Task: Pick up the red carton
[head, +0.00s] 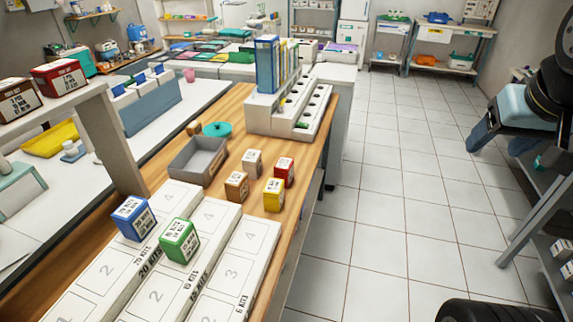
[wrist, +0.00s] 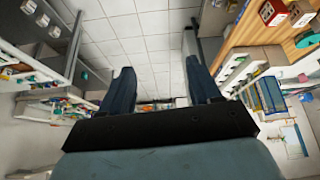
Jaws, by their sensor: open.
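The red carton (head: 284,172) is a small box with a white printed label on top. In the head view it stands upright on the wooden counter, behind the yellow carton (head: 273,194) and right of two brown-tan cartons (head: 237,186). The wrist view shows a red carton (wrist: 272,13) at the upper right, near the counter edge. My gripper (wrist: 160,80) is open and empty, with its two dark fingers wide apart over floor in the wrist view. It is well away from the carton.
A larger red box (head: 58,78) sits on a raised shelf at left. Blue (head: 133,217) and green (head: 179,240) cartons stand on numbered white strips. A grey tray (head: 198,160) and a stepped rack (head: 292,110) are near the red carton. Tiled floor (head: 400,190) is clear right of the counter.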

